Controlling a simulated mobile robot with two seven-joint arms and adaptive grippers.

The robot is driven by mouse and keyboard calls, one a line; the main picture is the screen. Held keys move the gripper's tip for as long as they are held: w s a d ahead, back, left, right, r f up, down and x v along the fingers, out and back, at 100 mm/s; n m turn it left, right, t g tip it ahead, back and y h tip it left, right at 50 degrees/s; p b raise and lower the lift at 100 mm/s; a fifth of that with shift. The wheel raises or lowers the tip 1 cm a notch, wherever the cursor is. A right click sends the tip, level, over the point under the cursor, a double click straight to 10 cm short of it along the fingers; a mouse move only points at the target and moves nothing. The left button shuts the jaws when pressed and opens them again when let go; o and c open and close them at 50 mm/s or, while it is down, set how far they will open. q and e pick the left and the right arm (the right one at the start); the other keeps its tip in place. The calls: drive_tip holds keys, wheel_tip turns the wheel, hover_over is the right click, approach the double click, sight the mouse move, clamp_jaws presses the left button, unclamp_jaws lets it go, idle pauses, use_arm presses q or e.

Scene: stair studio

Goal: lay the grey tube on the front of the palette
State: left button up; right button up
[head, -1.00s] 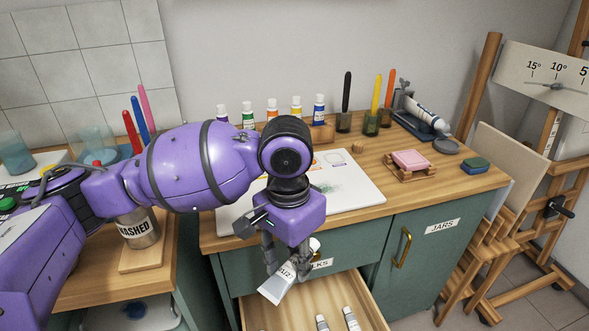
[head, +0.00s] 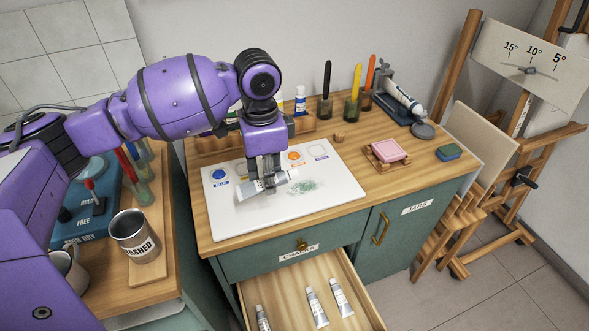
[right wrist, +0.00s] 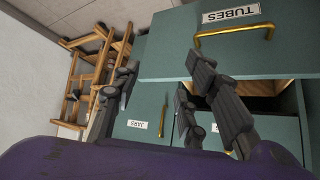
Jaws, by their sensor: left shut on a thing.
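The grey tube (head: 250,188) is held by my left gripper (head: 266,175), whose fingers are shut around its middle. The tube lies roughly level, slightly tilted, over the left front half of the white palette (head: 330,197). I cannot tell whether it touches the surface. The palette shows paint circles along its back and a green smear right of the tube. My right gripper (right wrist: 163,75) shows in the right wrist view, its fingers apart with nothing between them, facing green drawer fronts.
The open drawer (head: 290,283) below the palette holds three tubes. Brushes in jars (head: 352,110), a pink block (head: 388,150) and a green-blue sponge (head: 449,152) stand behind and right. A washed-label cup (head: 135,240) stands left. The palette's front strip is clear.

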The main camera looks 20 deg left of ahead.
use_arm(q)
hover_over(255, 200)
drive_tip(key=f, duration=0.5)
drive_tip(key=shift+s+d+f, duration=0.1)
drive_tip(key=shift+d+f, duration=0.1)
drive_tip(key=shift+f, duration=0.2)
drive_tip(key=shift+a+f+b, duration=0.15)
drive_tip(key=shift+f+b, duration=0.2)
drive_tip(key=shift+f, duration=1.35)
drive_tip(key=shift+f, duration=0.2)
drive_tip(key=o, duration=1.2)
drive_tip(key=shift+r, duration=0.1)
wheel_tip(255, 200, up, 12)
drive_tip(key=shift+r+p, duration=0.1)
drive_tip(key=shift+p, duration=0.25)
